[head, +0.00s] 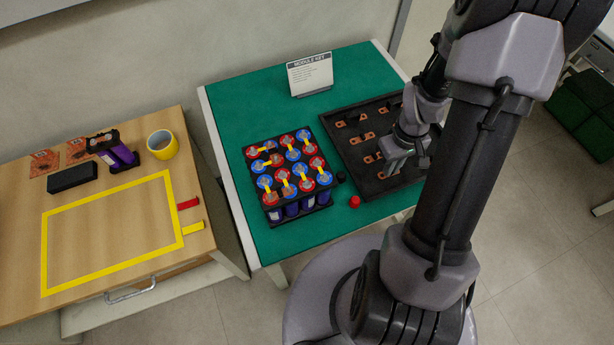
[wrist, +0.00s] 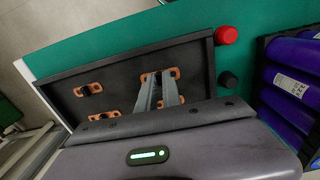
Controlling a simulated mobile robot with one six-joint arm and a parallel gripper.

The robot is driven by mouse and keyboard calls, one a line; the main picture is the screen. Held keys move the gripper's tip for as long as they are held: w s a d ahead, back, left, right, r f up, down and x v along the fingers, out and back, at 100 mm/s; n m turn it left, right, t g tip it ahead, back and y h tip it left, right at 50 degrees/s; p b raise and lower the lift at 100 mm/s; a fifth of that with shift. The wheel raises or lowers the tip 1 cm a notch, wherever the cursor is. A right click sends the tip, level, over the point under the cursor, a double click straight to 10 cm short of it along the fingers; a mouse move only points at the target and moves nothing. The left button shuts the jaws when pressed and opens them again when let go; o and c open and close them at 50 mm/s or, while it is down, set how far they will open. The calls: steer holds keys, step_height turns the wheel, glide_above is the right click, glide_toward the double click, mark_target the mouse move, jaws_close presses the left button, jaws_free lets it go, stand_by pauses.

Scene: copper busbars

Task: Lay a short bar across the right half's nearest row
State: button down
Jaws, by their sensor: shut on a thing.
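My gripper (head: 393,166) is over the near part of the black tray (head: 349,169) on the green table. In the wrist view its two fingers (wrist: 160,90) are shut on a short copper bar (wrist: 173,72), partly hidden by them. I cannot tell whether that bar is clear of the tray floor. Other short copper bars (wrist: 89,90) with dark middles lie in the tray. The battery module (head: 291,178), with rows of red and blue cell tops, stands left of the tray. Several yellow and copper-coloured strips lie across some of its cells.
A red cap (head: 354,202) and a small black cap (head: 341,177) sit between module and tray. A white sign (head: 310,74) stands at the back. The wooden table (head: 110,235) at left holds a yellow-taped area, a yellow cup (head: 162,145) and a purple-celled holder (head: 113,150).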

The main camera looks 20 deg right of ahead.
steer(key=shift+r, duration=0.75)
steer(key=shift+f, duration=0.1)
steer(key=a+r+p, duration=0.2)
steer(key=a+r, duration=0.3)
steer(key=a, duration=0.2)
steer(key=a+r+p, duration=0.2)
steer(key=a+r, duration=0.3)
steer(key=a, duration=0.1)
steer(key=s+a+r+p, duration=0.1)
steer(key=a+r+p, duration=0.1)
steer(key=a+r, duration=0.3)
steer(key=shift+a+r, duration=0.15)
steer(key=shift+a, duration=1.2)
steer(key=shift+s+a, duration=0.15)
steer(key=shift+a, duration=0.15)
step_height(320, 180, down, 4)
steer(key=b, duration=0.3)
